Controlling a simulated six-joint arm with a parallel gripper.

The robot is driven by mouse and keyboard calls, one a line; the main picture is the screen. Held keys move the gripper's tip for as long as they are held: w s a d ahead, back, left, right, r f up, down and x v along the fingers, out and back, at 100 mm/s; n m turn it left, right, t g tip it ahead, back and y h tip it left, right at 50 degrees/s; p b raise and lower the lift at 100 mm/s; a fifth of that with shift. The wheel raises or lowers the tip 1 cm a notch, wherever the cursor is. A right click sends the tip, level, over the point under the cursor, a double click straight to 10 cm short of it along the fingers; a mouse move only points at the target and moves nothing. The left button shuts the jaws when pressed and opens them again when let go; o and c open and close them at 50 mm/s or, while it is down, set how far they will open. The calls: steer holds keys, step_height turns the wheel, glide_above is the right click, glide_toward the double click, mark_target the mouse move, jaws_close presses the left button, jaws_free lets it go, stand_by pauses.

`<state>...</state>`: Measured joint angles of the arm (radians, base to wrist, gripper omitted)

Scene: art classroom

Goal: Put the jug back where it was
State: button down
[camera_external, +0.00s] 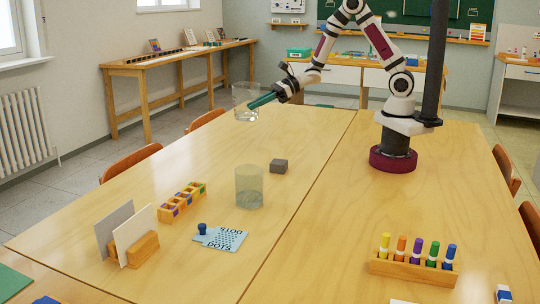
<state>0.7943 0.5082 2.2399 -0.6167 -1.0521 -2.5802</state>
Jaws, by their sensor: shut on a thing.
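A clear glass jug (243,104) hangs in the air above the far left part of the table. My gripper (262,100), with teal fingers, is shut on the right side of the jug. The jug looks roughly upright. A clear, slightly greenish glass cylinder (249,188) stands on the table below and nearer the camera. Any handle on the jug cannot be made out.
The table's far left part is clear.

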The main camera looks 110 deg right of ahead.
steer(key=shift+w+a+f, duration=1.1)
steer(key=shift+w+f, duration=0.25)
steer(key=shift+f, duration=0.75)
steer(key=shift+w+a+f, duration=1.1)
steer(key=shift+w+f, duration=0.3)
steer(key=shift+f, duration=0.65)
steer(key=shift+w+a+f, duration=1.1)
steer(key=shift+w+f, duration=0.25)
steer(key=shift+f, duration=0.75)
steer(key=c, duration=0.9)
jaws_free()
steer(key=shift+f, duration=0.15)
